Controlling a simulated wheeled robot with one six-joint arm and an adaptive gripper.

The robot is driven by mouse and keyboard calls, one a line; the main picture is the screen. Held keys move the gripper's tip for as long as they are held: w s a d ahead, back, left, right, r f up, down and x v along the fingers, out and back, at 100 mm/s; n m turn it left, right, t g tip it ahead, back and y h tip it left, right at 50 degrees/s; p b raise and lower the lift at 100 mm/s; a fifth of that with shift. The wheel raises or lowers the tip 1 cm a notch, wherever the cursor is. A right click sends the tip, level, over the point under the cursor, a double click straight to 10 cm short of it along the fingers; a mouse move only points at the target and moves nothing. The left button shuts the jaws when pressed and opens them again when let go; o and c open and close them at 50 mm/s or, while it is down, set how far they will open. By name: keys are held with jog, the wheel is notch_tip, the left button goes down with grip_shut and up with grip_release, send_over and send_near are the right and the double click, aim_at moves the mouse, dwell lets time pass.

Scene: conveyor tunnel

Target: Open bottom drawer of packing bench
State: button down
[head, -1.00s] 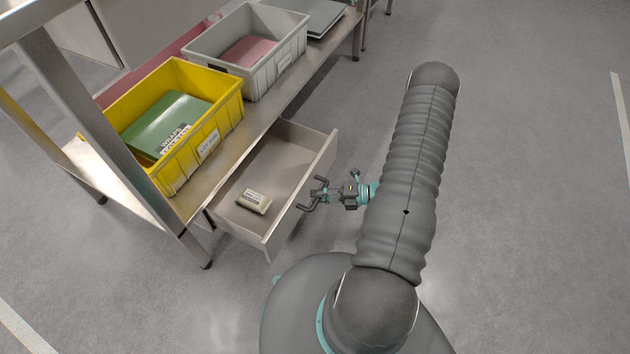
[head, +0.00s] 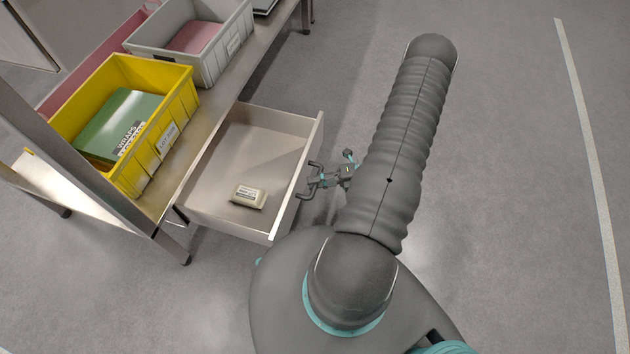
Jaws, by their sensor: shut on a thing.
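The drawer (head: 245,155) of the packing bench (head: 207,128) is pulled well out, and its inside shows. A small cream block with a label (head: 248,196) lies in it. My gripper (head: 311,181) is at the outer face of the drawer front, shut on the dark drawer handle. The handle is small in the picture and partly hidden by the fingers. Only this one drawer shows; the bench top hides what lies under it.
A yellow bin (head: 180,110) with a green item and a grey bin (head: 213,65) with a pink item stand on the bench. A bench post (head: 75,165) stands at the left. The floor (head: 500,150) to the right is clear.

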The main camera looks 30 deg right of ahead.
jog(key=c, duration=1.1)
grip_release()
jog(key=shift+c, duration=0.2)
jog(key=v, duration=1.2)
jog(key=shift+w, duration=0.1)
